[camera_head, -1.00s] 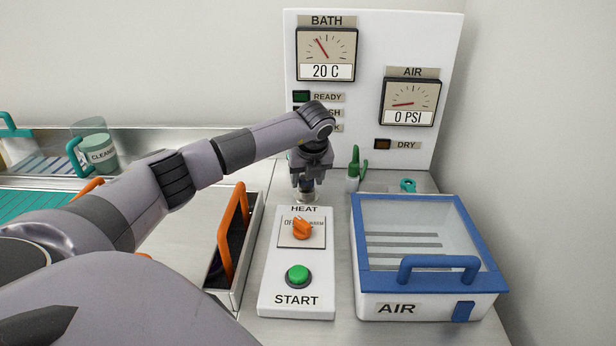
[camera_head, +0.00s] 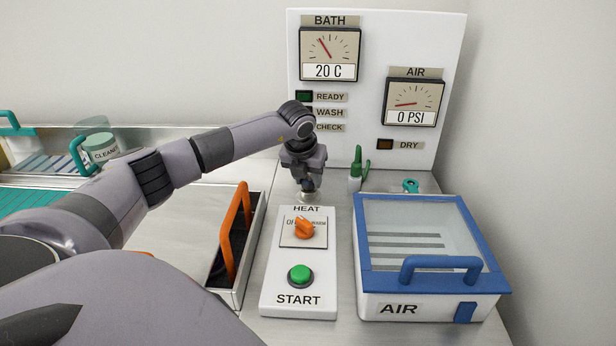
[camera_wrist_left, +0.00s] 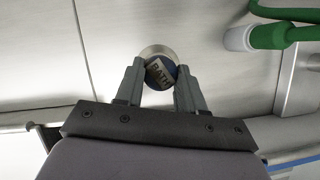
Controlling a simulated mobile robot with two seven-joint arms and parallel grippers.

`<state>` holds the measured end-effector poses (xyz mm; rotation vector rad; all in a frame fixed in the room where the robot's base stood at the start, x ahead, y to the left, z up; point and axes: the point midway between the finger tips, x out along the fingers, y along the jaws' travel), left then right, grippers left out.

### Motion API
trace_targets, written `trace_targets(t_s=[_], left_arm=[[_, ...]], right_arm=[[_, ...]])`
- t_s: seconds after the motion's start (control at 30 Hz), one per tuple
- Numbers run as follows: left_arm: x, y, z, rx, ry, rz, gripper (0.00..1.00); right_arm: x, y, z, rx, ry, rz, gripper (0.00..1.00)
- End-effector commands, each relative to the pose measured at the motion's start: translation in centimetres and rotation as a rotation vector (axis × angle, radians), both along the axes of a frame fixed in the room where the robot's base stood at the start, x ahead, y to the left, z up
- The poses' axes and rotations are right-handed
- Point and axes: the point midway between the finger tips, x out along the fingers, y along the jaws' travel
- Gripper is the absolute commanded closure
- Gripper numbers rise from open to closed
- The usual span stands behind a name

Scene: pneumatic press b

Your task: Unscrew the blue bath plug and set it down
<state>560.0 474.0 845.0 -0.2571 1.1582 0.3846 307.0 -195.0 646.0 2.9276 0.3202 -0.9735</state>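The blue bath plug (camera_wrist_left: 160,72) has a tan BATH label on top and shows between my left gripper's fingers in the left wrist view. A round silver rim (camera_wrist_left: 156,52) shows behind it. In the head view the dark blue plug (camera_head: 308,184) is small, just above the silver fitting (camera_head: 307,197) behind the HEAT panel. My left gripper (camera_head: 307,181) points down there. Its fingers (camera_wrist_left: 160,78) touch both sides of the plug. I cannot tell whether the plug is still seated in its fitting. My right gripper is out of view.
The HEAT/START panel (camera_head: 298,255) with orange knob and green button is just in front. A blue-framed AIR box (camera_head: 430,250) stands right. An orange-handled tray (camera_head: 232,250) lies left. Bare metal counter shows further left.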

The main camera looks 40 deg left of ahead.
Motion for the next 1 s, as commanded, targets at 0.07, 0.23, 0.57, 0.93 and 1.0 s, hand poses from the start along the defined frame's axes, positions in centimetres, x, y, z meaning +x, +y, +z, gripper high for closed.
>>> trace_targets(t_s=[0.07,0.23,0.57,0.93,1.0], left_arm=[[0.04,-0.05,-0.01,0.001,0.0,0.017,0.79],[0.13,-0.2,-0.01,-0.001,0.001,0.165,0.79],[0.36,-0.43,0.05,0.0,0.001,0.558,0.79],[0.62,-0.46,0.12,0.001,0.001,1.013,0.79],[0.59,-0.41,0.1,0.002,0.001,1.044,0.79]], right_arm=[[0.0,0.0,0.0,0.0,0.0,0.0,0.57],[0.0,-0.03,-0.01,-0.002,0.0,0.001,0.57],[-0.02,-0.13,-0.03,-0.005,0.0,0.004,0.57],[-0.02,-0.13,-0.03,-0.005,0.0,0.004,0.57],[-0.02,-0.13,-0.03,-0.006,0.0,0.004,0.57]])
